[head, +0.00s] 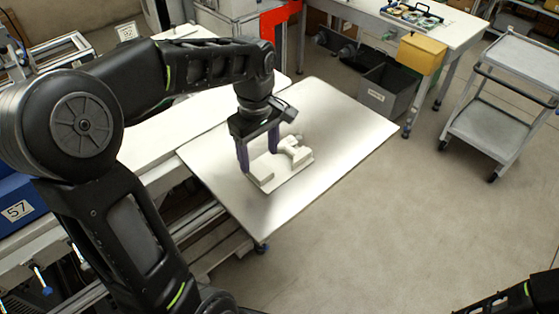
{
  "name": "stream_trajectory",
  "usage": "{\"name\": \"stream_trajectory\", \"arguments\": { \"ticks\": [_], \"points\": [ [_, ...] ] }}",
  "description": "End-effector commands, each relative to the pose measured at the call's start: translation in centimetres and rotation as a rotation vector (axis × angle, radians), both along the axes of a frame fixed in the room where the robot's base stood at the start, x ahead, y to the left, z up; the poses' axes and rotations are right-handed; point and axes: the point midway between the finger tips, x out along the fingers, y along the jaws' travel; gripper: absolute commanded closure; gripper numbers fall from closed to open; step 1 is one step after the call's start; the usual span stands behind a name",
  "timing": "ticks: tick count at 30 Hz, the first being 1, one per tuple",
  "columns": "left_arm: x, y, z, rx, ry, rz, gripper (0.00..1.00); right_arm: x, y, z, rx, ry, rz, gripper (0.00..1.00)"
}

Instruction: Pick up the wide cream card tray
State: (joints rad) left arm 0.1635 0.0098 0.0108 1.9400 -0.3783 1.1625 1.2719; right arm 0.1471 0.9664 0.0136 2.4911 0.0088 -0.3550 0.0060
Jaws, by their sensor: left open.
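The wide cream card tray (288,173) lies on the white-topped table in the middle of the head view. Pale shapes rise from it at its left end and its right side; whether they are parts of it or things lying in it I cannot tell. My left gripper (259,164) points down at the tray's left and back side, with its two dark purple fingers apart. The fingers hide part of the tray's back edge. Whether they touch it I cannot tell. My right gripper is out of view; only a piece of my right arm shows at the bottom right.
The white table (335,125) is bare around the tray. A grey bin (388,90) and a yellow box (421,54) are by the workbench at the back. A grey cart (505,85) stands at the right. The floor at the front right is clear.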

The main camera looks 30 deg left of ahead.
Motion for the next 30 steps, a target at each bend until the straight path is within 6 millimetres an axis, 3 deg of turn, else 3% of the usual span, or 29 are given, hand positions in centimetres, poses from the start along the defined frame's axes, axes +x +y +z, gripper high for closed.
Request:
{"name": "stream_trajectory", "arguments": {
  "ticks": [6,12,30],
  "points": [
    [-0.3,-0.2,-2.6,-0.001,0.007,-0.001,0.34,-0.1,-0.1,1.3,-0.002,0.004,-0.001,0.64],
    [-0.2,-0.2,-4.8,0.0,0.002,0.0,0.34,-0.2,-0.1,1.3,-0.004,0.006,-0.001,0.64],
    [-0.2,-0.2,-4.8,0.0,0.001,0.0,0.35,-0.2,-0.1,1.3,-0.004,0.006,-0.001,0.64]
  ]
}}
